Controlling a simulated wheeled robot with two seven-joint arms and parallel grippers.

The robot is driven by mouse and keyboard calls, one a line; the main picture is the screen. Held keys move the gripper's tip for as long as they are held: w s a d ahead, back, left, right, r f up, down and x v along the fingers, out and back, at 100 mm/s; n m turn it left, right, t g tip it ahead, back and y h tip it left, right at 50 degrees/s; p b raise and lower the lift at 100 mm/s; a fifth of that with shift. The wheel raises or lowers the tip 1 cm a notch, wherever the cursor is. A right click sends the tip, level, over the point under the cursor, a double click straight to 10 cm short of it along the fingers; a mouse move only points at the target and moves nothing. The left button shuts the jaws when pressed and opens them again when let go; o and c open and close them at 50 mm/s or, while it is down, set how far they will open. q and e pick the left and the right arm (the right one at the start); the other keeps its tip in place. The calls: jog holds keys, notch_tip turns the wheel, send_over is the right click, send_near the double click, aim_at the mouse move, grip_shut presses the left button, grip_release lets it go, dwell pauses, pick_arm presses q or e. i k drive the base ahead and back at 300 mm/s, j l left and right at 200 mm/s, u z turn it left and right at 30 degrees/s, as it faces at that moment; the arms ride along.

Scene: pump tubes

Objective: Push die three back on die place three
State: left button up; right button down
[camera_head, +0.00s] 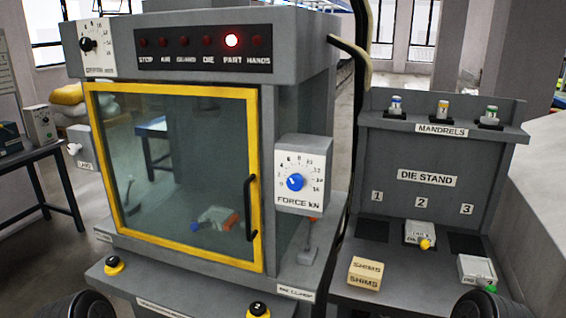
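A white die with a green knob (477,270), which I take as die three, sits near the front right of the die stand. It lies in front of the dark square of die place three (466,243), below the label 3, and looks mostly off that square. My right gripper (478,304) shows only as a dark rounded shape at the bottom edge, just below this die; its fingers cannot be made out. My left gripper (82,305) is a similar dark shape at the bottom left, in front of the press. Whether either is open is not visible.
A white die with a yellow knob (419,235) sits at place two. Place one (372,230) is bare. A shims block (364,273) stands at the front left of the stand. Several mandrels stand on the shelf (450,131). The press (170,170) has its yellow-framed door shut.

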aim_at(479, 271)
jog(key=z, duration=1.3)
jog(key=i+z, duration=0.15)
jog(key=z, duration=0.2)
jog(key=i+z, duration=0.2)
jog(key=z, duration=0.2)
jog(key=i+z, duration=0.15)
jog(key=z, duration=0.2)
